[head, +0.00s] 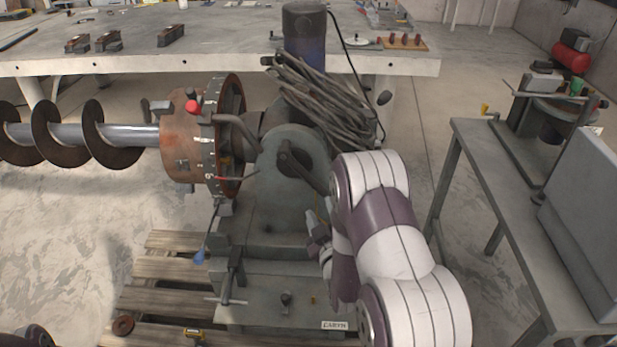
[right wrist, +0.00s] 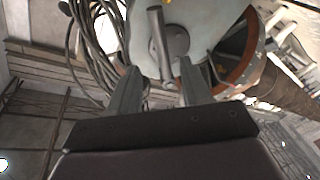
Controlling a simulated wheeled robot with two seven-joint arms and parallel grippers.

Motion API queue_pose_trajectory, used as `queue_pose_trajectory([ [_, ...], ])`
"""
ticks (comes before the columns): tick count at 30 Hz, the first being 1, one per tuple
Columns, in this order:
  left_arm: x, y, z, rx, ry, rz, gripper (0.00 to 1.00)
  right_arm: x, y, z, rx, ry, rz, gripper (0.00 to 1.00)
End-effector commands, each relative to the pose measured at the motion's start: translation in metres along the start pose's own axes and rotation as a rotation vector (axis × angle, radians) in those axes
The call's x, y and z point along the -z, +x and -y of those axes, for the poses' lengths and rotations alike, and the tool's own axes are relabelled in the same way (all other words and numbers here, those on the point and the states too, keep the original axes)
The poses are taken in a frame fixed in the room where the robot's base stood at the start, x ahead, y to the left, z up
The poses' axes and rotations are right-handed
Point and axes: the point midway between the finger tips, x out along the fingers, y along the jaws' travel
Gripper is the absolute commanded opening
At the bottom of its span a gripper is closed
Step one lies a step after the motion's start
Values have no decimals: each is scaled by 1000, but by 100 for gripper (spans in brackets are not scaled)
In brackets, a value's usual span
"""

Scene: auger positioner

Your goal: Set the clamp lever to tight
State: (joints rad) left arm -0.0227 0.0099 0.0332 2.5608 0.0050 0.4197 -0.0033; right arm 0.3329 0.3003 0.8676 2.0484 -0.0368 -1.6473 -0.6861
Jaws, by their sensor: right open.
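The clamp lever appears to be the dark grey bar (head: 304,172) on a round hub on the near side of the grey positioner housing (head: 275,215). In the head view it slopes down to the right, and my arm hides its lower end. In the right wrist view the lever (right wrist: 158,42) stands nearly upright in the picture, its lower end in line with the gap between the fingers. My right gripper (head: 318,228) is open, below the lever and partly hidden by my wrist. Its two fingers (right wrist: 160,88) are spread and hold nothing; contact cannot be told.
A cable coil (head: 325,105) hangs beside the dark motor (head: 304,35) above the housing. The auger (head: 75,133) and rusty chuck (head: 183,135) are left. A steel bench (head: 475,160) stands right.

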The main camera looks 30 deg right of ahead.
Motion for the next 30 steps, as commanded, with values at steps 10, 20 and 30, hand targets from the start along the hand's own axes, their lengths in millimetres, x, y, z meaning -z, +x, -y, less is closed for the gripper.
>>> queue_pose_trajectory([
  [10,1,-5,0,0,0,0,52,0,85,0,-1,3,-1,48],
  [20,1,-6,0,0,0,0,52,0,113,0,1,4,1,48],
  [30,1,-6,0,0,0,0,52,0,112,0,1,4,2,0],
])
